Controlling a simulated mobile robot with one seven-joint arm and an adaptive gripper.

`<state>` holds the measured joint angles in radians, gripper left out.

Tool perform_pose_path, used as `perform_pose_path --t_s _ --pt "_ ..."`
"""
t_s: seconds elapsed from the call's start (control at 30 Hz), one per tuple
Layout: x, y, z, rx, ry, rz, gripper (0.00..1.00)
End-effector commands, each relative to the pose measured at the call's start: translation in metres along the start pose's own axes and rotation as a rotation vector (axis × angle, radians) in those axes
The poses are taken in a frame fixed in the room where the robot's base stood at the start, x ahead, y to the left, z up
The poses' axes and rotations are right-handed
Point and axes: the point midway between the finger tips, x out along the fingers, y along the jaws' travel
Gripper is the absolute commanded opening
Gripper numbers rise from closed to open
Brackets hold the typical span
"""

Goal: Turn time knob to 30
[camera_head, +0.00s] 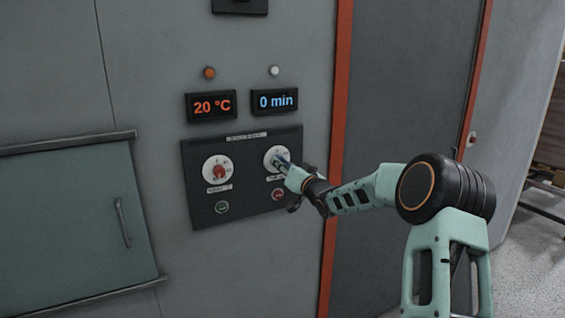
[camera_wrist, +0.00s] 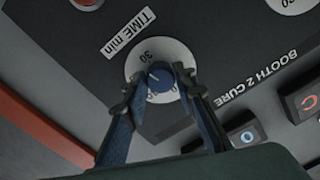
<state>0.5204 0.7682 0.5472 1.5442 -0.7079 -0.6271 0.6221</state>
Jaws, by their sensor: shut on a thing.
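The time knob (camera_wrist: 160,83) is blue, on a white round dial (camera_wrist: 140,66) beside a "TIME min" label (camera_wrist: 128,32) in the wrist view. The numeral 30 shows on the dial, which appears upside down; other marks are partly hidden. A pale pointer line on the knob faces away from the 30 or near it; I cannot tell exactly. My gripper (camera_wrist: 160,88) has its two fingers closed around the knob's sides. In the head view, my gripper (camera_head: 285,165) reaches the right dial (camera_head: 272,154), hiding most of the knob. The time display (camera_head: 275,101) reads "0 min".
The left dial (camera_head: 217,169) has a red knob. A temperature display (camera_head: 211,106) reads "20 °C". A green button (camera_head: 221,207) and a red button (camera_head: 279,194) sit below the dials on the dark panel (camera_head: 240,208). An orange post (camera_head: 340,150) stands to the right.

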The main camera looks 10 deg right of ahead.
Motion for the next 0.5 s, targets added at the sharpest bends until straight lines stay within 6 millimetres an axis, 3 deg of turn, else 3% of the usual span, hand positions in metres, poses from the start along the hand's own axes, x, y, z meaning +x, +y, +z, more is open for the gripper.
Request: perform_pose_path --t_s 0.5 --pt "-0.0003 0.0000 0.0010 0.252 -0.003 0.002 0.01"
